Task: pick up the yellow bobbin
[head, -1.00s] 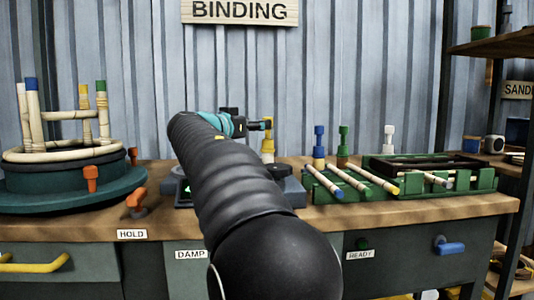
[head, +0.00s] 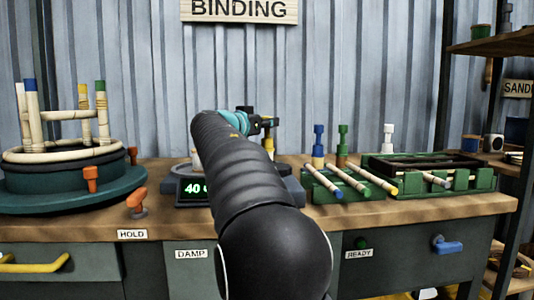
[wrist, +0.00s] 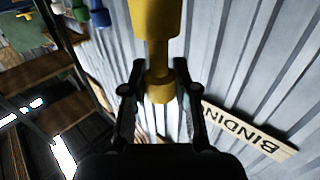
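The yellow bobbin (wrist: 157,18) shows large in the wrist view, which is turned over, with its wide body at the top edge and its narrow neck and end knob below. My gripper (wrist: 160,70) has one finger on each side of the neck. Narrow gaps seem to show between the fingers and the neck, so it looks open around the bobbin without clear contact. In the head view my gripper (head: 267,124) is at the far end of my arm, over the back of the bench.
A scale (head: 186,190) with a lit display is partly behind my arm. Blue (head: 318,142) and green (head: 342,142) bobbins stand to the right, behind a green rack (head: 325,194) with rods. A round fixture (head: 70,190) holds a rattan frame at left. The corrugated wall is close behind.

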